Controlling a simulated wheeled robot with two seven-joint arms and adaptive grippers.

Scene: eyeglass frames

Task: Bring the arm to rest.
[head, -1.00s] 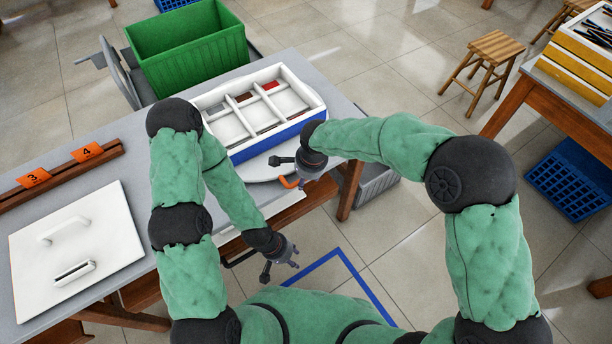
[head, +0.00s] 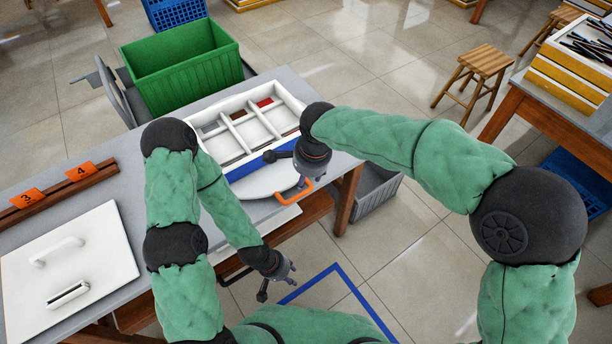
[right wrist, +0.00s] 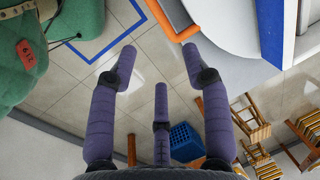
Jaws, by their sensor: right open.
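My right gripper (head: 288,172) is in the head view, beside the divided white tray and near the orange handle (head: 308,191) at the table's front edge. In the right wrist view its purple fingers (right wrist: 160,85) are spread with nothing between them, and tiled floor shows behind. The handle lies past the fingertips there, at the top. My left gripper (head: 281,280) is lower, in front of the table edge over the floor. Its small fingers look apart and empty. Both green-sleeved arms are bent, and the right one reaches across the view.
The grey table (head: 140,235) carries the divided tray (head: 240,167), a white round plate (head: 262,183), a white lid-like panel (head: 80,265) and a numbered wooden rail (head: 60,193). A green crate (head: 185,75) stands behind. Open floor (head: 400,240) lies right, with a stool (head: 482,65).

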